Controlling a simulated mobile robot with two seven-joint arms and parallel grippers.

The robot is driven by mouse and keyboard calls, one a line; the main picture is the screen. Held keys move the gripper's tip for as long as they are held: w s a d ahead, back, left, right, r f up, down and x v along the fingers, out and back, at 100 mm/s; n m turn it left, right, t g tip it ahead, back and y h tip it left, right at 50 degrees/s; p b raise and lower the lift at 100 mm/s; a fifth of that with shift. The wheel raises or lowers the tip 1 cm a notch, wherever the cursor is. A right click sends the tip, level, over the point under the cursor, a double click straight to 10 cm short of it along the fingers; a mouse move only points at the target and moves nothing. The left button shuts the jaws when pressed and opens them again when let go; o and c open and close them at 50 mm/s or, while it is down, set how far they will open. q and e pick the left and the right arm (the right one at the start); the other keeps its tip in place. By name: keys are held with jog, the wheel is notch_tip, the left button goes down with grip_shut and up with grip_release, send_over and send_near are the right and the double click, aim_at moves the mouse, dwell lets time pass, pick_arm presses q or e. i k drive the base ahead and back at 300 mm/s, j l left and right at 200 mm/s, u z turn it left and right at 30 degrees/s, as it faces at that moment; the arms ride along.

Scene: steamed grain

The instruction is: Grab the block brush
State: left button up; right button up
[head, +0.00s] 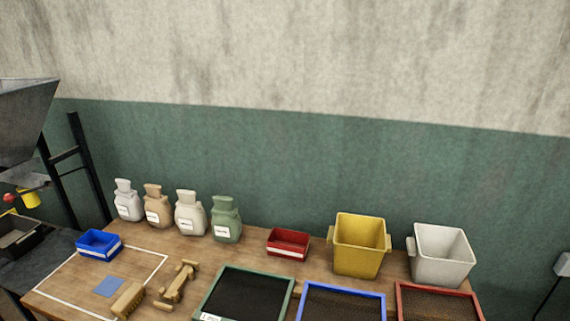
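A tan wooden block with what look like bristles along its side, likely the block brush (128,300), lies near the front left of the wooden table (200,252). It sits by the right edge of a white-outlined area, close to a flat blue square (109,286). A second tan wooden tool with a knobbed, handle-like shape (178,284) lies just right of it, apart from it. Neither of my grippers shows in the head view.
Behind stand several labelled sacks (188,213), a blue bin (99,244), a red bin (288,243), a yellow tub (360,245) and a white tub (441,255). Framed sieves in green (288,294), blue (302,303) and red (400,302) fill the front right. A grey hopper (25,115) stands left.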

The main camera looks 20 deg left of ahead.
aim_at(124, 305)
jog(key=u, duration=1.75)
